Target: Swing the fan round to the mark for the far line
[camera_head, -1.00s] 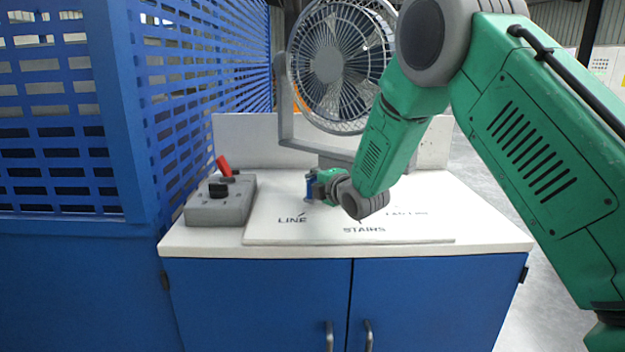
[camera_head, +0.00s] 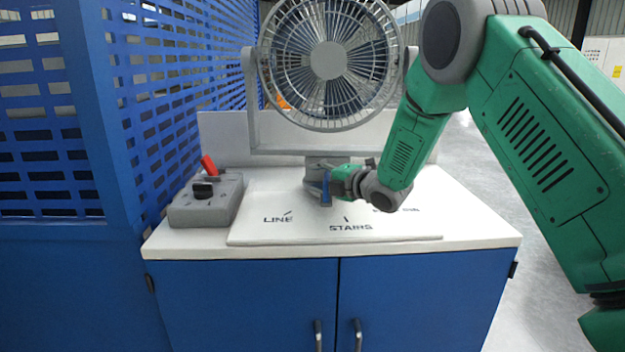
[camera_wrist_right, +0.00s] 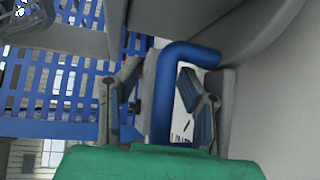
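The grey fan (camera_head: 329,60) stands on its yoke at the back of the bench, facing nearly straight forward. A blue bent handle (camera_head: 326,188) stands at the fan's foot; it also shows in the right wrist view (camera_wrist_right: 163,95). My right gripper (camera_wrist_right: 160,75) has its fingers on either side of the handle, a gap visible on the left and the right finger close to it. In the head view the right gripper (camera_head: 335,184) reaches in from the right. My left gripper is out of view.
Blue slotted guard panels (camera_head: 170,100) rise on the left. The white board (camera_head: 250,240) is clear in front; the bench (camera_head: 490,236) has bare room at right.

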